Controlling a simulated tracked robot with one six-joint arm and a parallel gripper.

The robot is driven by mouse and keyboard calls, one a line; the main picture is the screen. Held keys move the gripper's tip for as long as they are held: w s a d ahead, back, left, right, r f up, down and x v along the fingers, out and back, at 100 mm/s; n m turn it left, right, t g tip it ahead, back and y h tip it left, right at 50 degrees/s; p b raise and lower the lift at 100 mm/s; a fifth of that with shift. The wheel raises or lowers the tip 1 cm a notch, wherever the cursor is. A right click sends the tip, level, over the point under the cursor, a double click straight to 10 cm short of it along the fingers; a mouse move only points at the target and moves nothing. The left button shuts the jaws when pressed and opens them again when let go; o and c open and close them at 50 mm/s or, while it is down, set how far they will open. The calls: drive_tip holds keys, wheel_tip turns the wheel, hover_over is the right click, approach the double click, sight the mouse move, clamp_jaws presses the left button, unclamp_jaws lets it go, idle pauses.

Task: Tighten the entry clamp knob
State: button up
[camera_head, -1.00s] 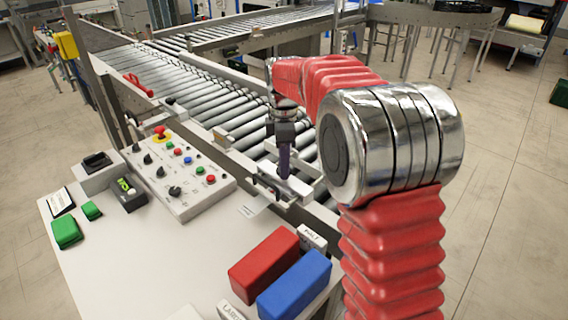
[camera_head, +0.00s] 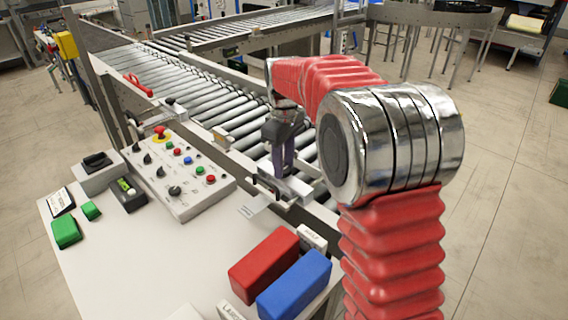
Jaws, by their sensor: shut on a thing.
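My gripper (camera_head: 283,170) points straight down at the near edge of the roller conveyor. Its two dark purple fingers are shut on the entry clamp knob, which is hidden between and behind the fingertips. The entry clamp (camera_head: 296,187), a pale metal block with a bracket on the conveyor's side rail, shows just below and to the right of the fingers. I cannot tell how tight the knob is.
A control panel (camera_head: 183,178) with knobs and coloured buttons stands left of the clamp. A red block (camera_head: 264,265) and a blue block (camera_head: 294,285) lie on the white table (camera_head: 130,265) in front. The conveyor rollers (camera_head: 205,95) behind are empty.

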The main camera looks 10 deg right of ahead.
drive_tip(key=shift+w, duration=0.1)
drive_tip(key=o, duration=1)
drive_tip(key=shift+o, duration=0.2)
wheel_tip(320, 180, up, 14)
drive_tip(key=shift+f, duration=0.15)
idle(0.4)
